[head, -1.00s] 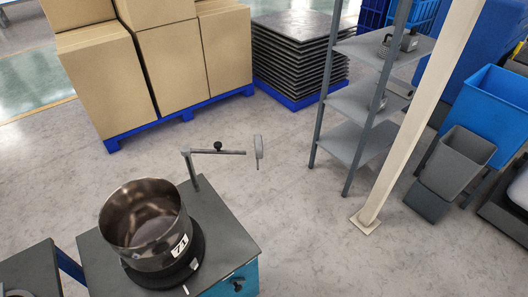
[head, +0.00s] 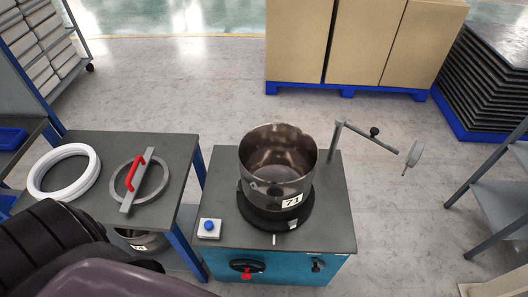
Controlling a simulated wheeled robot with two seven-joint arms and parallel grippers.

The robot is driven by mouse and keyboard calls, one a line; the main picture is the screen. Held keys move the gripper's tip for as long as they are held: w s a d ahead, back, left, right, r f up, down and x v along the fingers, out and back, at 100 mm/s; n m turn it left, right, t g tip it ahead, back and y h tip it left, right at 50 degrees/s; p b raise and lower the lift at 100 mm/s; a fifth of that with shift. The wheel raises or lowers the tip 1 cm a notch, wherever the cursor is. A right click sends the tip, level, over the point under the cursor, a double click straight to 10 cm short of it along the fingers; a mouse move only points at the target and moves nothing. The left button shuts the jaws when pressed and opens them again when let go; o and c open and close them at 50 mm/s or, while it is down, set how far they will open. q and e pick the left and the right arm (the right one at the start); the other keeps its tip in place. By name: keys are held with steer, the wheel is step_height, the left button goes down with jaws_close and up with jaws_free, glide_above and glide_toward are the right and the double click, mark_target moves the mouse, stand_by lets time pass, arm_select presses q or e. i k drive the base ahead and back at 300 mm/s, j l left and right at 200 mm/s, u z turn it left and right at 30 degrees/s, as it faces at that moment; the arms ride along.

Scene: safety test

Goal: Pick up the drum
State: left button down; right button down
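The drum (head: 266,182) is an open, shiny metal pot with a white label reading 71. It stands upright on a round black base (head: 262,219) on top of a dark-topped machine table (head: 328,228) with a teal front. The drum looks empty inside. A dark rounded part, likely my own arm, fills the lower left corner of the head view. Neither gripper's fingers show.
A grey bracket arm (head: 362,135) rises behind the drum on its right. A side table (head: 95,207) at left holds a white ring (head: 35,187) and a disc with a red handle (head: 131,172). Boxes on a blue pallet (head: 347,90) stand behind. Floor between is clear.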

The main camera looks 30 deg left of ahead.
mark_target(278, 162)
steer(key=u, duration=0.75)
